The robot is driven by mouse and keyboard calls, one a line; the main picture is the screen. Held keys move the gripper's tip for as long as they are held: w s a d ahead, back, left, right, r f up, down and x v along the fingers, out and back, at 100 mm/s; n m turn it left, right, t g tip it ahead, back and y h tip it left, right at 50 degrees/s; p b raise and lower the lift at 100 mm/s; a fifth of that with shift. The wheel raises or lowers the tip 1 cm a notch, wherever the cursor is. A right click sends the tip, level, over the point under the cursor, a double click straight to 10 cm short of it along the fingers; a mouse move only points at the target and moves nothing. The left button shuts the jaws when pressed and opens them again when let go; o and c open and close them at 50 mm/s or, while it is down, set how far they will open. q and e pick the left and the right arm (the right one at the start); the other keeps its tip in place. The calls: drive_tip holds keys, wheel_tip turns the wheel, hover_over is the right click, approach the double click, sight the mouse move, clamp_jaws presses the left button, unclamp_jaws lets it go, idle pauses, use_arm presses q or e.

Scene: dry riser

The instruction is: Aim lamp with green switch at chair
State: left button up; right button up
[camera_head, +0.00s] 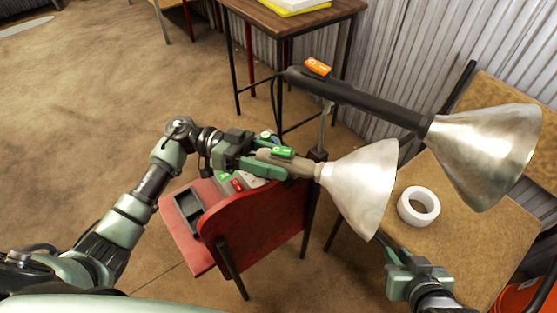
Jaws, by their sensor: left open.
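The lamp with the green switch (283,152) has a light body and a wide, pale metal shade (358,190). Its shade opens toward the right of the picture, away from the red chair. The red chair (262,228) stands below and left of the shade, its backrest nearest the lamp. My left gripper (268,163) is open at the rear of this lamp's body, with a finger along its side; I cannot tell whether it touches. My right gripper (385,243) is below the shade, partly hidden by it, and its fingers are not clear enough to read.
A second lamp with an orange switch (318,67) and a large shade (485,155) stands just behind to the right. A white tape roll (418,206) lies on the brown table (455,255). A grey tray (188,212) is on the chair seat. Open floor (90,100) lies left.

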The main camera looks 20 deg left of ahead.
use_arm(q)
clamp_jaws()
idle(1.3)
